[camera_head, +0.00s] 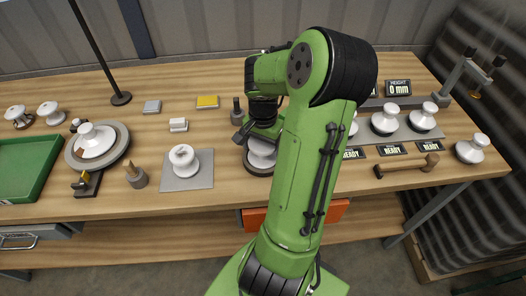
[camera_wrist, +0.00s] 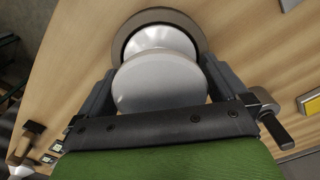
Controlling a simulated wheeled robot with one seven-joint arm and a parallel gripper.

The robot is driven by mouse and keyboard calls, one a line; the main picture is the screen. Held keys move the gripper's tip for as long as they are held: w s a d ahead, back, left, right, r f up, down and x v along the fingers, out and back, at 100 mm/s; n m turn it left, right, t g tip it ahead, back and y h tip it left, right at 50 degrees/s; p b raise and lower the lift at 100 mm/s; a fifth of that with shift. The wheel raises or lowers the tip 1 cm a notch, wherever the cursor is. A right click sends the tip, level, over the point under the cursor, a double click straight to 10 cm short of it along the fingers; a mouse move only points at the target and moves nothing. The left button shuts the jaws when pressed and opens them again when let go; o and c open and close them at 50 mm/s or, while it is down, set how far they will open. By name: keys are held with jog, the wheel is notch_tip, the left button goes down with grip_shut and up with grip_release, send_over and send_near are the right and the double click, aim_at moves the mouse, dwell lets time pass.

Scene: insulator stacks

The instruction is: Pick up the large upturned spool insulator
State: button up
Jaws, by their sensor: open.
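A large white spool insulator (camera_head: 262,158) sits in a dark round ring holder at the middle of the bench, partly hidden by my arm. In the wrist view its broad pale end disc (camera_wrist: 160,85) faces the camera, with a shiny white flange beyond it inside the dark ring (camera_wrist: 197,27). My gripper (camera_head: 260,134) is over this insulator. In the wrist view my gripper (camera_wrist: 160,78) is open, with one finger on each side of the disc. Whether the fingers touch it cannot be told.
Another white insulator (camera_head: 183,158) stands on a grey plate (camera_head: 200,183) to the left. A round tray (camera_head: 118,153) and a green tray (camera_head: 25,170) lie farther left. Right of my arm are insulators on a grey strip, a hammer (camera_head: 405,168) and a lone insulator (camera_head: 470,150).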

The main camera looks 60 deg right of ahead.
jog(key=c, duration=1.4)
jog(key=shift+o, duration=0.2)
notch_tip(320, 180, up, 10)
jog(key=p, duration=0.2)
jog(key=shift+r+p, duration=0.1)
jog(key=shift+p, duration=0.3)
